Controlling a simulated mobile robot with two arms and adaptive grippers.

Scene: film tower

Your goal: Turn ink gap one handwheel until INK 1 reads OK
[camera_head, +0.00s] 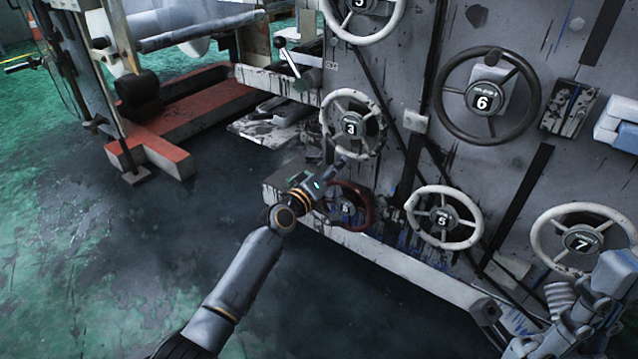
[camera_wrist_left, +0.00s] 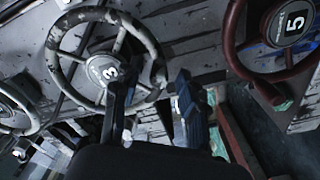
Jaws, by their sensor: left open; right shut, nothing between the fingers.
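No handwheel label can be read as ink gap one, and no INK 1 readout shows. My left gripper (camera_head: 335,171) is open, just below the pale handwheel marked 3 (camera_head: 352,138) and above the dark red handwheel (camera_head: 368,205). In the left wrist view its two fingers (camera_wrist_left: 153,82) are spread with nothing between them. One finger overlaps a worn pale wheel (camera_wrist_left: 152,45) there; contact cannot be told. A red wheel (camera_wrist_left: 232,55) shows at the right. My left gripper partly hides the red wheel in the head view. My right gripper (camera_head: 487,312) is shut and empty at lower right.
More handwheels are on the grey panel: black 6 (camera_head: 534,88), white 5 (camera_head: 475,232) and white 7 (camera_head: 538,240). A pale ledge (camera_head: 400,268) runs along the panel's foot. A red-topped frame (camera_head: 200,95) stands at left. The green floor (camera_head: 60,240) is clear.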

